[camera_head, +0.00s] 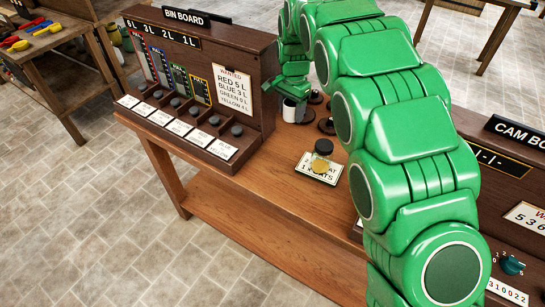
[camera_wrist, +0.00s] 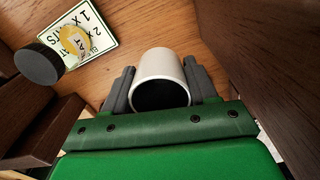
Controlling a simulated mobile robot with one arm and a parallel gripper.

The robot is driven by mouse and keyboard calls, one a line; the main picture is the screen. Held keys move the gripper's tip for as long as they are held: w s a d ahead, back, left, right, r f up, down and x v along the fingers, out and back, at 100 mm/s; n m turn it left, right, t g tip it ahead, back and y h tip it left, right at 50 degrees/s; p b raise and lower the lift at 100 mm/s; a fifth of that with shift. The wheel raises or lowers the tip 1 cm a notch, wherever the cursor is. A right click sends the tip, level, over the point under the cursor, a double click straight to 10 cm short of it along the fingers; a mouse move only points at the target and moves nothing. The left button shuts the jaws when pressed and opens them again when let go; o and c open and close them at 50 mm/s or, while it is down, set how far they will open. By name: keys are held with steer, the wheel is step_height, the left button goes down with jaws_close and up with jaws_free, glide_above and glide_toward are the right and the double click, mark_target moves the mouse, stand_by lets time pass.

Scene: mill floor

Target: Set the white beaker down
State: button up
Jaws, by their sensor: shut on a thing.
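The white beaker (camera_wrist: 160,66) is between the two dark fingers of my gripper (camera_wrist: 160,85) in the wrist view, with its dark open mouth towards the camera. My gripper is shut on it. In the head view the white beaker (camera_head: 289,112) shows small below my green wrist, next to the right side of the bin board, over the back of the wooden table (camera_head: 235,200). I cannot tell whether its base touches the wood. My gripper (camera_head: 292,98) is partly hidden there by my arm.
The bin board (camera_head: 265,105) stands left of the beaker. Dark round pieces (camera_head: 326,127) lie close on its right. A white card (camera_head: 318,178) with a yellow disc (camera_head: 319,165) and a black knob (camera_head: 323,146) is nearer. Bare wood lies left of the card. The cam board (camera_head: 505,160) is at right.

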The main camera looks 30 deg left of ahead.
steer(key=s+d+r+m, duration=0.1)
steer(key=s+d, duration=0.4)
steer(key=s, duration=0.7)
steer(key=s+d+r+m, duration=0.15)
steer(key=s+d, duration=0.35)
steer(key=s, duration=0.6)
glide_above(267, 168)
steer(key=f, duration=0.9)
steer(key=shift+s+d+f, duration=0.15)
steer(key=shift+s+d, duration=0.05)
steer(key=shift+w+a+f, duration=0.2)
steer(key=shift+f, duration=1.65)
steer(key=shift+f, duration=0.1)
steer(key=o, duration=1.1)
